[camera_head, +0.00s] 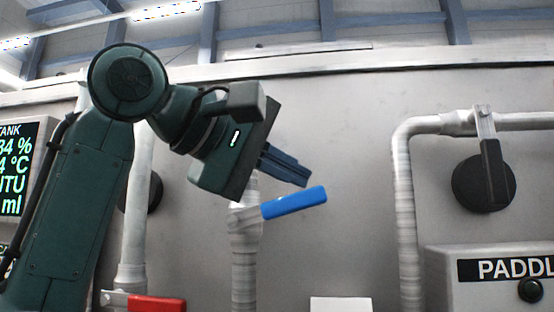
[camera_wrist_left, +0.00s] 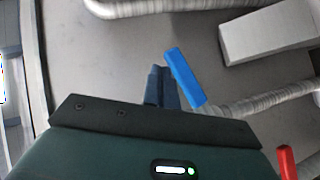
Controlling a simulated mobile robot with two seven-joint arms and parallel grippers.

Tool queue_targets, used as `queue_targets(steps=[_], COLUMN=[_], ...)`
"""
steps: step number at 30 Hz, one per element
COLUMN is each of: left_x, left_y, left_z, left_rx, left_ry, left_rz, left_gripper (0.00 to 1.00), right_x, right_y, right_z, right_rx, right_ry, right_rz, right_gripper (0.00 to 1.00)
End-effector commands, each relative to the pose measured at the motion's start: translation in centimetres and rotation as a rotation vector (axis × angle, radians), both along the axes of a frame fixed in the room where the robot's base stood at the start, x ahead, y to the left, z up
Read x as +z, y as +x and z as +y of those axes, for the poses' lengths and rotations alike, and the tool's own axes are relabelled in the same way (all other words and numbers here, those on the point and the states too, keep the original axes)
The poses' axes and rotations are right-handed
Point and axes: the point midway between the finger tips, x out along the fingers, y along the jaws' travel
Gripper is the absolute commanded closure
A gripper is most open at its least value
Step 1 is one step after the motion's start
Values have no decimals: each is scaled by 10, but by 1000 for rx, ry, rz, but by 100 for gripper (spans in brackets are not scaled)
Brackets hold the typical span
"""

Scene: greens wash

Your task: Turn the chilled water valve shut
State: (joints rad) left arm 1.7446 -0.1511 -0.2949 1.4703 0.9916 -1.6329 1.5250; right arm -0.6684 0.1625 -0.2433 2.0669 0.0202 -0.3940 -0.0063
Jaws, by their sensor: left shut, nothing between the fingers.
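A valve with a blue lever handle (camera_head: 294,203) sits on a vertical pale pipe (camera_head: 244,265) in the middle of the head view. The lever points to the right and tilts slightly upward. It also shows in the left wrist view as a blue bar (camera_wrist_left: 185,77). My left gripper (camera_head: 304,178) is shut and empty, its fingertips just above the blue lever; whether they touch it I cannot tell. In the left wrist view the shut fingers (camera_wrist_left: 161,88) lie just left of the lever. My right gripper is not in view.
A red handle (camera_head: 157,304) is at the lower left. A display panel (camera_head: 14,165) is at the far left. The wall between is bare.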

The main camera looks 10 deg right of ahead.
Motion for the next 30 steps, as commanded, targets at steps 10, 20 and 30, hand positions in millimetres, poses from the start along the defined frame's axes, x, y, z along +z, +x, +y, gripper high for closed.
queue_targets(steps=[10, 20, 30], left_x=[-17, -20, -20], left_y=[-2, -2, -2], left_z=[-6, -7, -6], left_rx=[-1, -1, 0], left_ry=[-1, -1, -1], left_rz=[1, 1, 0], left_gripper=[100, 100, 100], right_x=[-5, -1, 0], right_y=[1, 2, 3], right_z=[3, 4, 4], right_rx=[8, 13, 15], right_ry=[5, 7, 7], right_rz=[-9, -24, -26], right_gripper=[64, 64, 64])
